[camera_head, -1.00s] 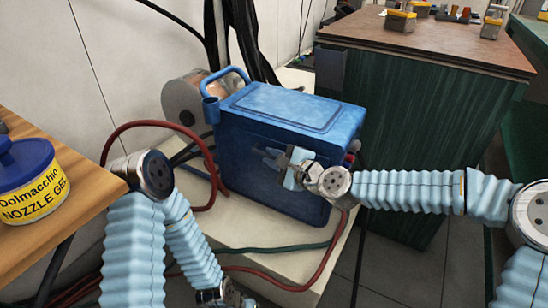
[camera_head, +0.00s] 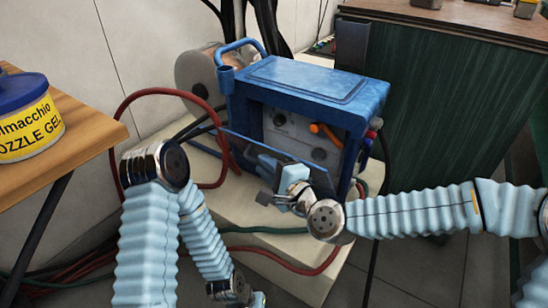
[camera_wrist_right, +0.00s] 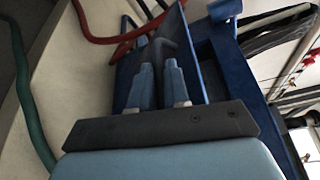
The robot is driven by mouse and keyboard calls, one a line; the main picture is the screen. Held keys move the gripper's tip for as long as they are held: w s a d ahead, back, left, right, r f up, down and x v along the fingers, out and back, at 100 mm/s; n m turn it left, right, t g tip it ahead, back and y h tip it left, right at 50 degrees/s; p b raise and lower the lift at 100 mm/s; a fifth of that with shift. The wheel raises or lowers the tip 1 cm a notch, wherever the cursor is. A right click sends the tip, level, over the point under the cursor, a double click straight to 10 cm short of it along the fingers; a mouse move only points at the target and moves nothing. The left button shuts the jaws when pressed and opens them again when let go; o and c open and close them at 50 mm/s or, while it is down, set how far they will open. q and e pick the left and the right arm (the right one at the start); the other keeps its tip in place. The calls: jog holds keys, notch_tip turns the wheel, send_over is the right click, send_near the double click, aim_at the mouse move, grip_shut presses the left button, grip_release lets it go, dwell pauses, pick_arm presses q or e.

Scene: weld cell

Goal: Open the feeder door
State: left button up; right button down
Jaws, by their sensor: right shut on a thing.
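The blue feeder (camera_head: 318,80) stands on a pale base, its front open and showing a grey interior (camera_head: 290,130) with an orange lever (camera_head: 327,133). My right gripper (camera_head: 268,180) is in front of the door. In the right wrist view its two fingers (camera_wrist_right: 160,82) are shut on the dark door handle (camera_wrist_right: 176,56). My left arm hangs at the lower left; its fingers do not show.
A wooden table (camera_head: 92,140) with a nozzle gel tub (camera_head: 30,125) is at the left. Red hose (camera_head: 135,100) and green hose (camera_head: 265,230) run around the feeder. A dark green cabinet (camera_head: 440,110) stands at the right. A wire spool (camera_head: 195,75) is behind the feeder.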

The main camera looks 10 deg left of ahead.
jog(key=shift+s+a+f+n, duration=0.1)
jog(key=shift+s+f+n, duration=0.25)
jog(key=shift+f, duration=0.2)
jog(key=c, duration=1.5)
grip_release()
jog(key=shift+o, duration=0.2)
jog(key=shift+s, duration=0.1)
